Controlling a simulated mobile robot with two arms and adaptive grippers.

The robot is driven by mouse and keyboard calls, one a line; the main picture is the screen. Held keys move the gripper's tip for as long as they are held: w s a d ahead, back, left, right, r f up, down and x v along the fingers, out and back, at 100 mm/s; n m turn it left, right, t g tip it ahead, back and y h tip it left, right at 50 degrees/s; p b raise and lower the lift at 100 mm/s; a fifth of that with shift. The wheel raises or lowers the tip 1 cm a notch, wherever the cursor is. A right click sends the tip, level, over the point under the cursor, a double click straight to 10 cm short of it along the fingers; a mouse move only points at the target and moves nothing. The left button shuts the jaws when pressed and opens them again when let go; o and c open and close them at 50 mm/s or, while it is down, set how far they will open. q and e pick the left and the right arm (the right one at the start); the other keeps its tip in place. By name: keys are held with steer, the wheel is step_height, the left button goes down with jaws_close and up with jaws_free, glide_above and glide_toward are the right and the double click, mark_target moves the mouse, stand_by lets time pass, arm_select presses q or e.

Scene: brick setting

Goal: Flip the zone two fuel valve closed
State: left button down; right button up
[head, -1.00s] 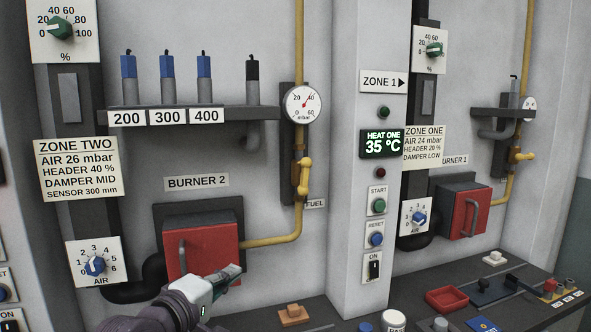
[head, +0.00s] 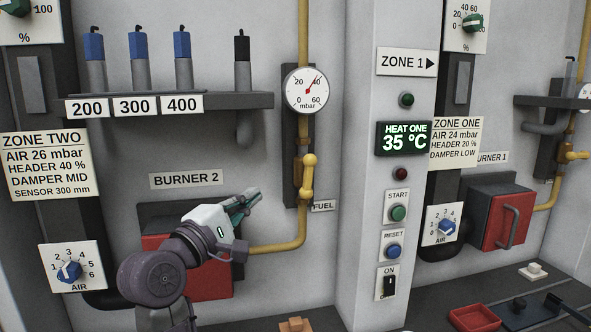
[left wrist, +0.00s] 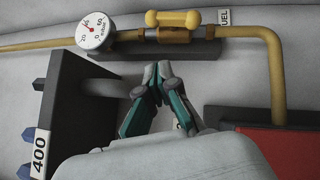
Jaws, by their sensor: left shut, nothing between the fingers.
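The zone two fuel valve has a yellow lever handle (head: 308,175) on the vertical yellow pipe, beside the FUEL label (head: 323,206). The handle lies along the pipe. In the left wrist view the handle (left wrist: 173,19) also lies along the pipe, above a brass body (left wrist: 171,36). My left gripper (head: 254,194) is shut and empty, in front of burner 2, left of the valve and slightly lower in the head view. In the left wrist view its fingertips (left wrist: 156,80) meet below the valve, apart from it. My right gripper is not in view.
A pressure gauge (head: 307,89) sits above the valve. The dark shelf (head: 225,101) with the 200, 300 and 400 labels juts out at upper left. The red burner 2 box (head: 208,282) is behind my arm. The panel column (head: 362,180) stands right of the pipe.

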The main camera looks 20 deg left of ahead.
arm_select(q)
steer(key=p, duration=0.2)
glide_toward(303, 162)
steer(key=a, duration=0.3)
steer(key=w+d+p, duration=0.1)
steer(key=w+d, duration=0.1)
steer(key=w+d+r+p, duration=0.1)
steer(key=w+d, duration=0.1)
steer(key=w, duration=0.1)
steer(key=shift+w+d+r, duration=0.1)
steer(key=shift+w+d, duration=0.1)
steer(key=shift+w, duration=0.15)
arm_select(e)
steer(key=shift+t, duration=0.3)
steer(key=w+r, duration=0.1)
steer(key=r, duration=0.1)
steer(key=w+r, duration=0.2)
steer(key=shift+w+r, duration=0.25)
arm_select(q)
steer(key=shift+r+m+p, duration=0.1)
steer(key=shift+m+p, duration=0.2)
steer(key=shift+p, duration=0.3)
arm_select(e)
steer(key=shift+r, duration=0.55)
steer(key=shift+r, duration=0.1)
